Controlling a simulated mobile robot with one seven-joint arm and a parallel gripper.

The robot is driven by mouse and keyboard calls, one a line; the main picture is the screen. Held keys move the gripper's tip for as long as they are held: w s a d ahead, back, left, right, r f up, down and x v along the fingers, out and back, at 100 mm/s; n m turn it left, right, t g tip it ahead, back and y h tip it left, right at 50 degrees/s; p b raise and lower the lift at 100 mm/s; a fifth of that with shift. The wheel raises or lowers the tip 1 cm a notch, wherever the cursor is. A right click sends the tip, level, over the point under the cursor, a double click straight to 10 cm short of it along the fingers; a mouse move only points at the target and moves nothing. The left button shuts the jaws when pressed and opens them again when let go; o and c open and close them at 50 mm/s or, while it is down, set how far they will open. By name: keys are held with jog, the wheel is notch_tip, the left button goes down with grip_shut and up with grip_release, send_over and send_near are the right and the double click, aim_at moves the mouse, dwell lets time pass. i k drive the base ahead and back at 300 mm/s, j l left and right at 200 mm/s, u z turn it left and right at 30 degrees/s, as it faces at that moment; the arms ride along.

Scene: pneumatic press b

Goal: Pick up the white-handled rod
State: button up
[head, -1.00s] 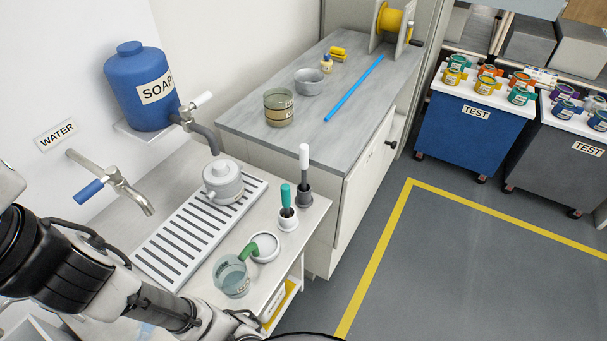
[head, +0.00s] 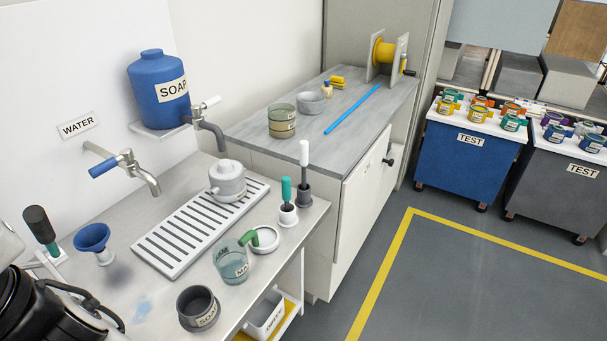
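The white-handled rod (head: 304,153) stands upright in a dark grey holder (head: 304,193) at the right edge of the steel counter. Its lower end is hidden inside the holder. A teal-handled rod (head: 286,189) stands in a white holder (head: 288,215) just to its left and nearer. My gripper is not in view.
The slotted drain tray (head: 170,255) holds a lidded grey pot (head: 228,179). Near the rods are a glass beaker (head: 231,267), a green-handled white ring (head: 265,240) and a dark pot (head: 198,306). A blue funnel (head: 93,238) and a black-handled tool (head: 40,226) stand at left.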

aim_at(304, 144)
jog(key=i+l+u, duration=0.25)
jog(key=i+l, duration=0.15)
jog(key=l, duration=0.25)
jog(key=i+l+u, duration=0.1)
jog(key=l, duration=0.25)
jog(key=i+l+u, duration=0.15)
jog(key=i+l, duration=0.15)
jog(key=i+l+u, duration=0.1)
jog(key=l, duration=0.3)
jog(key=i+l+u, duration=0.1)
jog(key=l, duration=0.3)
jog(key=i+l+u, duration=0.15)
jog(key=l, duration=0.25)
jog(key=i, duration=0.05)
